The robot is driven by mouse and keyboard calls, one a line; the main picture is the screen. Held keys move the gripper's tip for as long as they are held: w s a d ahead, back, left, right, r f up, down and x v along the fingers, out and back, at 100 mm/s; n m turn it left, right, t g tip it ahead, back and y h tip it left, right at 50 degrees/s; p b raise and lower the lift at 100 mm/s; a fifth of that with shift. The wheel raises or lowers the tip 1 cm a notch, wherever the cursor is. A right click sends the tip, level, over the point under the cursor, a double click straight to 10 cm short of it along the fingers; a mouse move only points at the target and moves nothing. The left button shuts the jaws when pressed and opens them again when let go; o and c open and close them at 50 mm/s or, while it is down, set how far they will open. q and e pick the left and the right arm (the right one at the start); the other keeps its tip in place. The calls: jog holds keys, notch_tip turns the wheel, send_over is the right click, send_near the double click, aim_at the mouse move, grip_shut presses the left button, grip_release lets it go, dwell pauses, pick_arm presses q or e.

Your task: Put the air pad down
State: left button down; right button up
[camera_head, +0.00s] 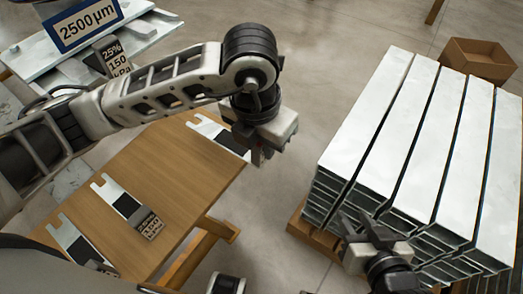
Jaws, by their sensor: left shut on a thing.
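An air pad (218,132), a pale notched plate with a black patch, shows at the far right part of the wooden table (185,170). My left gripper (258,156) is over its right end and shut on it; the fingers hide that end. I cannot tell whether the pad touches the table.
Several long pale metal beams (405,140) stand in a block on the right. An open brown box (478,58) is behind them. At the upper left is a pale rack (40,55) with a blue-framed "2500 µm" sign (86,22).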

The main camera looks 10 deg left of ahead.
pick_arm(q)
jog(key=shift+w+f, duration=0.35)
jog(key=shift+f, duration=0.1)
jog(key=shift+w+a+f, duration=0.1)
jog(key=shift+w+f, duration=0.1)
jog(key=shift+f, duration=1.5)
jog(key=shift+f, duration=0.2)
jog(key=c, duration=1.3)
grip_release()
jog(key=r, duration=0.4)
jog(key=s+r, duration=0.1)
jog(key=r, duration=0.7)
jog(key=shift+s+a+r+p, duration=0.2)
jog(key=shift+a+p, duration=0.05)
jog(key=shift+p, duration=0.1)
